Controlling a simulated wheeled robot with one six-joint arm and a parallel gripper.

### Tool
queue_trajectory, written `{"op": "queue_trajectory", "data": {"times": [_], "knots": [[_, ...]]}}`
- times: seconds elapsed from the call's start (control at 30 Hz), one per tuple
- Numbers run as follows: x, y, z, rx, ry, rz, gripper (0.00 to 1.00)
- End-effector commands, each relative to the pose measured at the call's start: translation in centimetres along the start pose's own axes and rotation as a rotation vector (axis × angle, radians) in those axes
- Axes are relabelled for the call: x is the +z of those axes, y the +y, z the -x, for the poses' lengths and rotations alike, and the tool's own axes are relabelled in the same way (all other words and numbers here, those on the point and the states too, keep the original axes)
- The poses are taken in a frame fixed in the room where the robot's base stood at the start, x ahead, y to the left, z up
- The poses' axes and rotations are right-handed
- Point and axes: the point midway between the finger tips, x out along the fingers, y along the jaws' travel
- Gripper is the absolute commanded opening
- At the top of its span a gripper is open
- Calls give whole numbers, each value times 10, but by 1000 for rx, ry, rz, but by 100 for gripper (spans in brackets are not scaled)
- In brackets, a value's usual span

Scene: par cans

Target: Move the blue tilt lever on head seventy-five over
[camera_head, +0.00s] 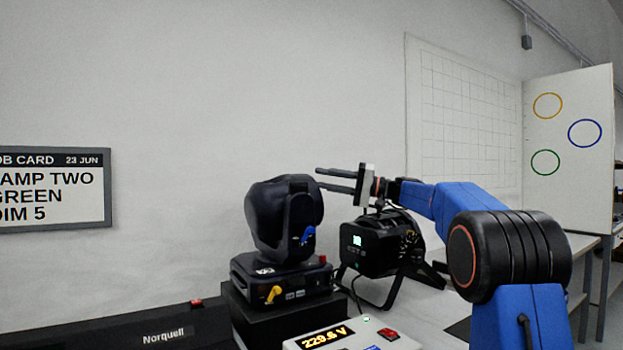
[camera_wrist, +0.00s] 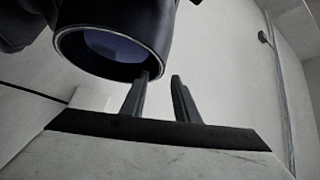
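A dark moving-head lamp (camera_head: 284,210) stands on a black case at the centre; no number is legible on it. Its blue tilt lever (camera_head: 307,236) is low on the right side of the head, slanting up to the right. A yellow lever (camera_head: 273,294) is on its base. My gripper (camera_head: 318,178) is right of the head's top, above the blue lever and apart from it. The two fingers are spread with nothing between them. In the wrist view the lamp's round lens (camera_wrist: 110,52) is close to my open fingers (camera_wrist: 161,77); the blue lever does not show there.
A black par can (camera_head: 372,248) with a green display stands right behind, below my arm. A meter box (camera_head: 350,338) reading 229.6 V is in front. A black Norquell case (camera_head: 110,335) is at left. A job card (camera_head: 55,190) hangs on the wall.

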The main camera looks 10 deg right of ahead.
Motion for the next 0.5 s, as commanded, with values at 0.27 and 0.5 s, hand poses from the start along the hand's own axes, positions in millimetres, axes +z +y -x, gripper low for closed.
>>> {"op": "queue_trajectory", "data": {"times": [0.27,0.5], "knots": [[0,0,-36,0,-1,-1,28],[0,0,-44,0,0,0,28]]}}
